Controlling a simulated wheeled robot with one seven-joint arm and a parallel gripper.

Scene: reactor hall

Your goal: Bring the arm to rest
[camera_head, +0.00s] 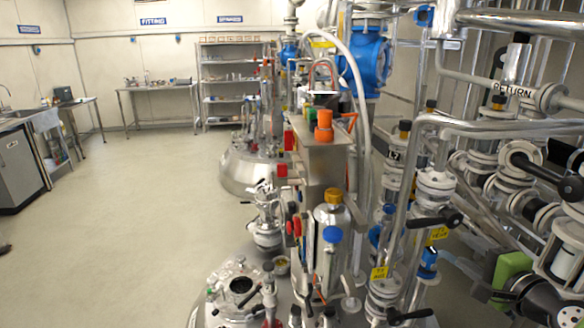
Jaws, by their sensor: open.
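My arm and my gripper are not clearly seen in the head view. A small dark shape (5,247) shows at the left edge over the floor, and I cannot tell what it is. No object of the task other than the arm is named.
Steel reactor vessels (245,172) with valves, pipes and a grey control box (322,150) fill the middle and right. Open floor (130,230) lies to the left. A sink bench (45,122), a table (160,88) and a shelf rack (228,75) stand along the walls.

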